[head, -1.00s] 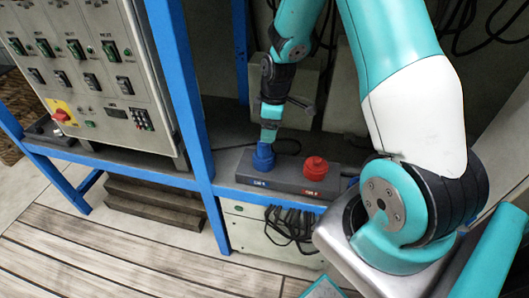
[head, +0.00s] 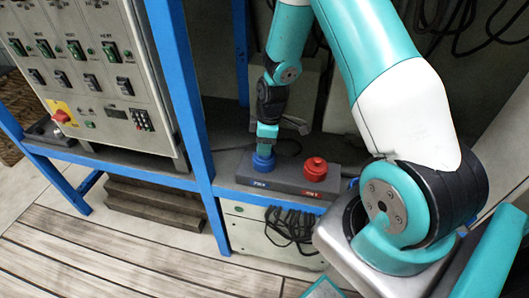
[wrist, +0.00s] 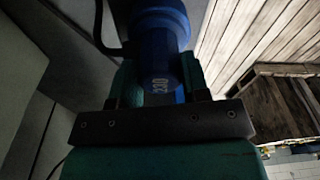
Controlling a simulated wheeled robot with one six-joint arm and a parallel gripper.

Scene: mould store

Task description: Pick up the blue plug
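The blue plug (head: 263,162) stands upright at the left end of a dark grey block. My gripper (head: 266,145) is directly above it, with its fingers lowered around the plug's top. In the wrist view the blue plug (wrist: 160,50) lies between the two green fingers of my gripper (wrist: 160,82), one on each side. The fingers are very close to its sides; I cannot tell whether they press on it. The plug's upper part is hidden by my gripper in the head view.
A red plug (head: 315,169) stands on the same grey block (head: 288,181), right of the blue one. A blue frame post (head: 185,100) rises at the left, with a control panel (head: 90,75) beyond it. Black cables (head: 290,225) hang below the shelf.

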